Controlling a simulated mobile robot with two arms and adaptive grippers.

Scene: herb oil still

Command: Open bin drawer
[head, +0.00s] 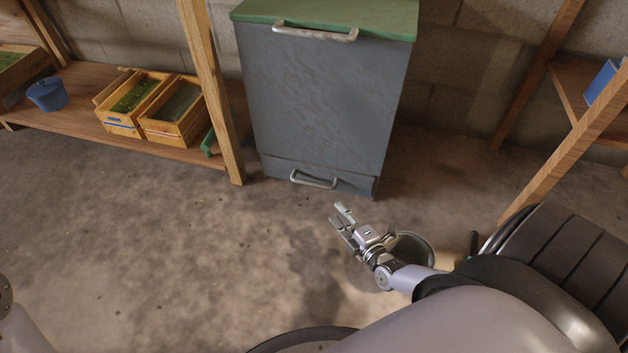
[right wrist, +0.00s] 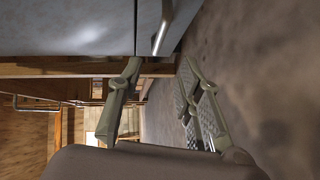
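The grey bin (head: 322,100) with a green lid (head: 385,15) stands against the wall in the head view. Its low drawer (head: 350,184) at the base looks shut and has a light metal handle (head: 313,180). My right gripper (head: 341,216) is in front of the bin, just below and right of that handle in the picture, and not touching it. Its fingers are apart and empty. In the right wrist view the handle (right wrist: 162,38) shows beyond the open fingers, beside the grey bin front (right wrist: 70,28). My left gripper is out of view.
A wooden shelf (head: 75,118) at left holds wooden boxes (head: 172,112) and a blue pot (head: 47,94). A wooden post (head: 212,90) stands close to the bin's left side. Another wooden rack (head: 570,150) is at right. The concrete floor before the bin is clear.

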